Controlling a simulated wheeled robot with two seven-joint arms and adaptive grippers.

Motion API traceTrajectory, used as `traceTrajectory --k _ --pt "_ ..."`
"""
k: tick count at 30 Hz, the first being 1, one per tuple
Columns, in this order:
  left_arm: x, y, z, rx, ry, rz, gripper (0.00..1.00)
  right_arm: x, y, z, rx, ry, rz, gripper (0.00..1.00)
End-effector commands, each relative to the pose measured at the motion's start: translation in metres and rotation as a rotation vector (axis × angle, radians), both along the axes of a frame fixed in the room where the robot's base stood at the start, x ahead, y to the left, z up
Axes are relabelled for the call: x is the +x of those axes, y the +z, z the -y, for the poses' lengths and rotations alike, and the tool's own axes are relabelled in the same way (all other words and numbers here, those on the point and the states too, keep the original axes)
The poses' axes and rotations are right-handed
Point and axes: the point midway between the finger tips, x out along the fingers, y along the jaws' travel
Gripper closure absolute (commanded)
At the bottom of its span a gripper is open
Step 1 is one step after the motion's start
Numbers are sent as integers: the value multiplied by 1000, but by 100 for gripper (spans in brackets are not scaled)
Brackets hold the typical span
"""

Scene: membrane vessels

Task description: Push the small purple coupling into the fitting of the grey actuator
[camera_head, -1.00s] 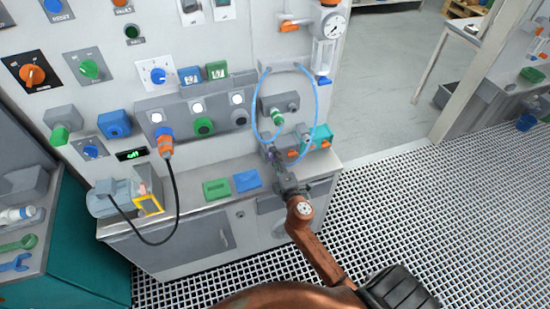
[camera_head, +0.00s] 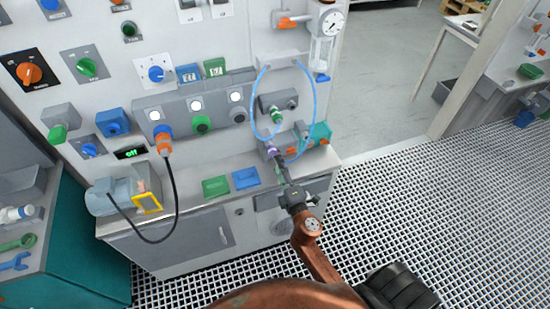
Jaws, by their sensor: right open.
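The small purple coupling (camera_head: 271,152) sits at the end of the blue tube, low on the panel just above the bench top. It is at the front of the grey actuator (camera_head: 283,143); at this size I cannot tell how deep it sits in the fitting. My right gripper (camera_head: 279,162) is open, with its fingertips just below and to the right of the coupling. A small gap seems to show between them. My right arm comes in from the bottom. My left gripper is not in view.
The blue tube (camera_head: 315,100) loops in front of the panel around a green fitting (camera_head: 277,117). A teal and orange part (camera_head: 320,133) stands close on the right.

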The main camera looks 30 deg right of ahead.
Motion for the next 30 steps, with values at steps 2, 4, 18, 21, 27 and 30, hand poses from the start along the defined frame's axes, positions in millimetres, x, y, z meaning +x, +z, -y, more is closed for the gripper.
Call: traceTrajectory --k 2,4,18,21,27,30 --pt "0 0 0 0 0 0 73 -17 -2 -4 5 -2 -2 54" --pt "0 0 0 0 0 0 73 -28 -1 -6 4 -2 -2 54" --pt "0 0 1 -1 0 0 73 -51 0 -13 1 0 0 54" --pt "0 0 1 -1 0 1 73 -51 0 -13 1 0 0 54" --pt "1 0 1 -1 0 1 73 -51 0 -12 1 0 0 54" --pt "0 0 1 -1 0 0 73 -52 0 -10 8 -6 0 54"
